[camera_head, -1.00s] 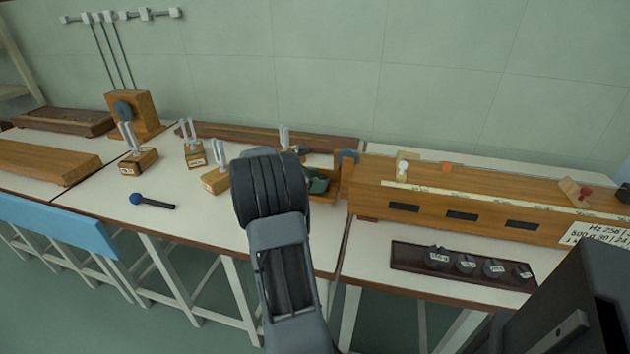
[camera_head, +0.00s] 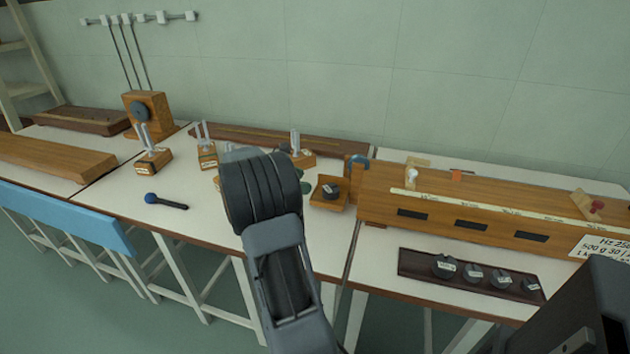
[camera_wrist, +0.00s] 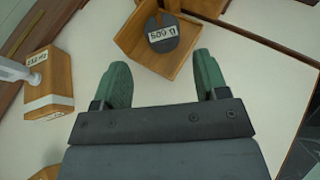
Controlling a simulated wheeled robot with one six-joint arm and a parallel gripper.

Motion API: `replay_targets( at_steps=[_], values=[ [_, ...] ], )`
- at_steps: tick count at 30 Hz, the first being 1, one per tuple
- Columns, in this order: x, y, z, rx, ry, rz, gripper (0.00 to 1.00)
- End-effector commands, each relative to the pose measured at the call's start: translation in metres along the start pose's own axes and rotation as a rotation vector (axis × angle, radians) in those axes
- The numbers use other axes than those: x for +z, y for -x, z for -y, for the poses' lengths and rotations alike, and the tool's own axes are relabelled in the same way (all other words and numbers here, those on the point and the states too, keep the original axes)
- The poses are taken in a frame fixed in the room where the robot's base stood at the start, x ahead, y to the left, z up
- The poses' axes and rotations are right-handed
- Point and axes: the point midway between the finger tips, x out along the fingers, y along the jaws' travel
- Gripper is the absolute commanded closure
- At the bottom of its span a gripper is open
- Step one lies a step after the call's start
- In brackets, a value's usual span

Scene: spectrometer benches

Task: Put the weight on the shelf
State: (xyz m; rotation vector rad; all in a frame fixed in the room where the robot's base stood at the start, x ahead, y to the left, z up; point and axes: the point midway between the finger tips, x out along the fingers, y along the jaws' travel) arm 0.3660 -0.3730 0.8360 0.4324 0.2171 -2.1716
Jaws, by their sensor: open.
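A dark round weight (camera_head: 330,189) with a white label sits on the small wooden shelf (camera_head: 324,204) at the left end of the long wooden instrument. In the wrist view the weight (camera_wrist: 162,42) lies label up on the shelf (camera_wrist: 128,38), beyond my fingertips. My gripper (camera_wrist: 163,75) has its green fingers apart with nothing between them, and stands clear of the weight. In the head view my arm hides most of the gripper; a bit of green finger (camera_head: 306,187) shows left of the shelf.
A dark tray (camera_head: 412,270) holding several weights (camera_head: 444,266) lies at the right front. Wooden blocks with forks (camera_head: 152,162) stand left of my arm; one (camera_wrist: 52,80) is near my gripper. A blue-headed mallet (camera_head: 165,201) lies on the bench. Bare tabletop shows around it.

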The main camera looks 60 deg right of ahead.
Motion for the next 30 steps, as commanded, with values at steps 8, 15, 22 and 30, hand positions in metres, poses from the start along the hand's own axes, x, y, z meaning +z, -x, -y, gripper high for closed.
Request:
replay_targets(
  at_steps=[8,15,22,30],
  values=[
    [0.000,0.032,0.000,0.000,0.000,0.000,0.33],
    [-0.002,0.043,0.005,0.008,-0.020,-0.027,0.33],
    [-0.032,0.108,0.069,0.057,-0.289,-0.385,0.33],
    [-0.088,0.193,0.187,-0.115,-0.683,-0.968,0.33]
  ],
)
